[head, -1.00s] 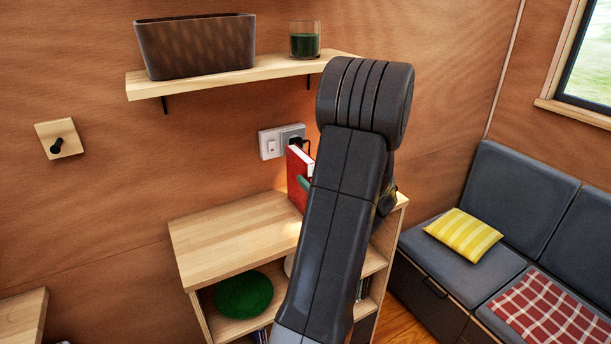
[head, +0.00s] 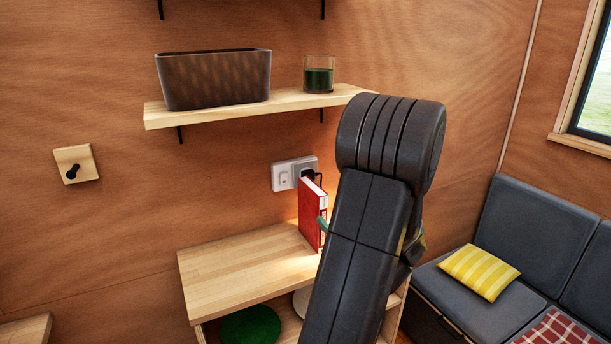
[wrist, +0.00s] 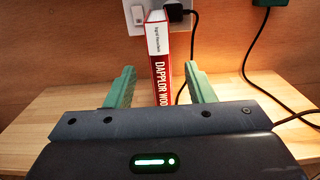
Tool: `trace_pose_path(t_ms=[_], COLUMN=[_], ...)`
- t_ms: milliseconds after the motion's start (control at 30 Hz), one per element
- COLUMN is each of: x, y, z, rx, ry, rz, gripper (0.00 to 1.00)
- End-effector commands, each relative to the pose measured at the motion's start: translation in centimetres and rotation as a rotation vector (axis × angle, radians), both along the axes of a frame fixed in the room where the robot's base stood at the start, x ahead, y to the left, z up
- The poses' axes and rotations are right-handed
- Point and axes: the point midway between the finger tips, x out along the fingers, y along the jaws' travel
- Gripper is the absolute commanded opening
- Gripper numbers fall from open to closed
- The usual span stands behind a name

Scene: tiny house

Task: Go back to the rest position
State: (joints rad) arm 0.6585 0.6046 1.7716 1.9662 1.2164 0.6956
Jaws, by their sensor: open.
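My gripper (wrist: 161,88) is open, with its two green fingers apart in the wrist view. A red book (wrist: 159,62) stands upright on the wooden cabinet top, beyond the fingers and seen between them; nothing is held. In the head view the red book (head: 311,214) stands near the wall, partly hidden by my arm. Only a bit of a green finger shows there beside the book; the rest of my gripper is hidden behind my arm.
A wooden cabinet (head: 225,279) stands below a wall shelf (head: 215,115) holding a dark planter (head: 215,80) and a green glass (head: 319,76). An outlet (head: 291,172) with a plug and cable is behind the book. A bench (head: 480,320) with a yellow cushion (head: 480,272) is at right.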

Motion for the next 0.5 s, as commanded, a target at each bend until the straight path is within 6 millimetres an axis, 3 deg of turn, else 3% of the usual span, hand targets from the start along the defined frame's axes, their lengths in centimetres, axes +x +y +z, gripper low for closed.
trace_pose_path(t_ms=[500], x=[9.4], y=[4.0], z=[0.2], rx=[-0.001], ry=[0.0], rz=[0.005], gripper=[0.49])
